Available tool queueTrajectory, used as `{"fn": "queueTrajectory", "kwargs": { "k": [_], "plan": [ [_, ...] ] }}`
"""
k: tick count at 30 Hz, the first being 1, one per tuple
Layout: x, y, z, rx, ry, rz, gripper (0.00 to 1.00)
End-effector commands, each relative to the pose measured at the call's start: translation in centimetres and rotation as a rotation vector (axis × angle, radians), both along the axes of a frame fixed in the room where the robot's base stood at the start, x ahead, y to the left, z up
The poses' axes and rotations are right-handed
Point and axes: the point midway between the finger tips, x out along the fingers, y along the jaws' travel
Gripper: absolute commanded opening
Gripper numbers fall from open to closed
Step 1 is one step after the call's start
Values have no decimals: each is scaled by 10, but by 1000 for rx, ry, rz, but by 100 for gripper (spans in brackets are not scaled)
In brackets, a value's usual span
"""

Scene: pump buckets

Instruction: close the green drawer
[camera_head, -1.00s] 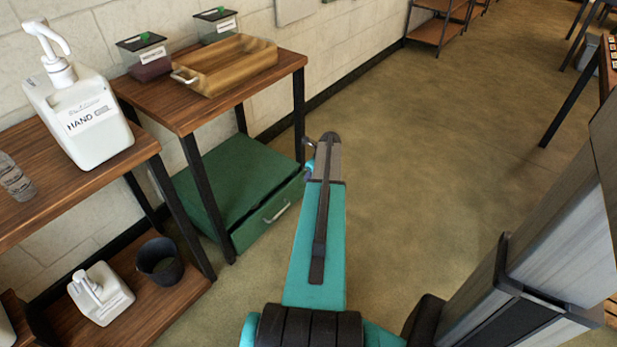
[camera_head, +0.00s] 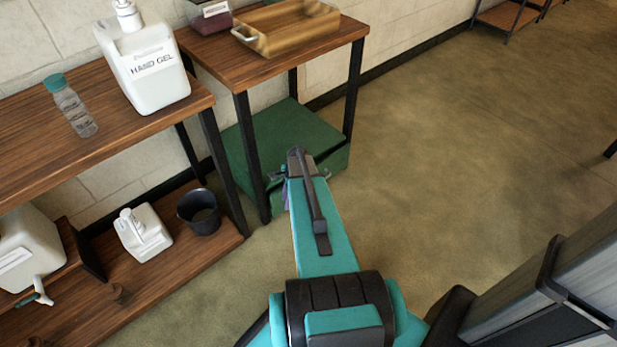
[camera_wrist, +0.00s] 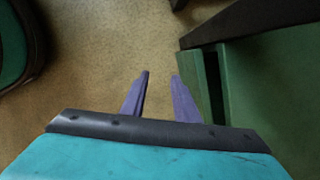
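The green cabinet (camera_head: 265,140) stands on the floor under the wooden table. Its green drawer front (camera_head: 335,160) is largely hidden behind my arm in the head view. In the wrist view the drawer front (camera_wrist: 198,85) is a narrow green panel, with a dark gap between it and the cabinet body (camera_wrist: 275,90), so the drawer looks partly open. The drawer handle is not visible now. My gripper (camera_wrist: 159,80) has two purple fingers apart with only floor between them. It is to the left of the drawer front in the wrist view, seemingly not touching it.
A black table leg (camera_head: 253,160) stands close to the gripper and also shows in the wrist view (camera_wrist: 240,22). The wooden table (camera_head: 210,50) bears a wooden tray. A bench (camera_head: 40,150) with a hand gel bottle (camera_head: 150,75) is at left.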

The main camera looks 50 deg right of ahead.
Motion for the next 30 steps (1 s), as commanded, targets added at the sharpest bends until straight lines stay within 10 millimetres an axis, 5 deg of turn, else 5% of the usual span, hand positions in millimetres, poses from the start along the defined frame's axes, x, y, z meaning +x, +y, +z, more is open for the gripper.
{"fn": "queueTrajectory", "kwargs": {
  "k": [3,15,30],
  "plan": [
    [-5,53,-10,0,19,190,28],
    [-47,195,-35,19,66,826,28],
    [-144,321,-46,110,114,1622,28]
  ]
}}
